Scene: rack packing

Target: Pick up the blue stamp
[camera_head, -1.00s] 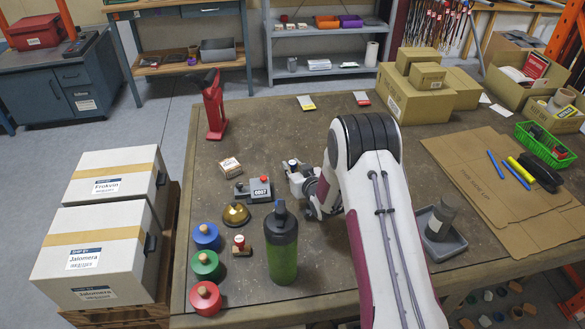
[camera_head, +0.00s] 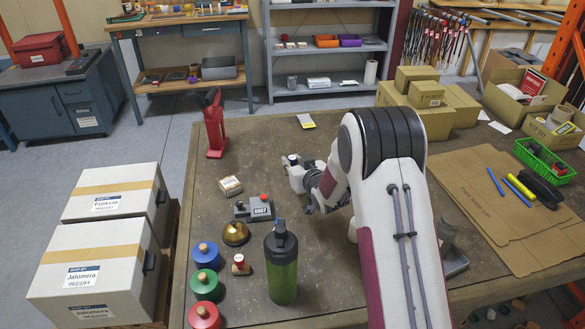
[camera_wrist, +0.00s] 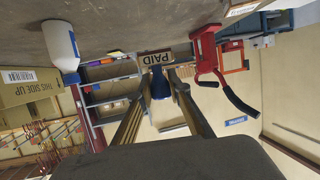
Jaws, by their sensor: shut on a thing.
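The blue stamp (camera_wrist: 159,86), a blue handle on a pale block marked PAID, is between the two fingers of my gripper (camera_wrist: 160,84) in the wrist view. My gripper is shut on its handle. A small wooden stamp with a red top (camera_head: 239,263) stands on the table at the front left.
A grey numbering device (camera_head: 256,210), brass bell (camera_head: 235,233), green bottle (camera_head: 281,265) and round knobbed pieces in blue (camera_head: 206,255), green (camera_head: 205,285) and red (camera_head: 203,315) stand left of my arm. A red upright tool (camera_head: 214,130) stands behind. Cartons (camera_head: 425,105) fill the back right.

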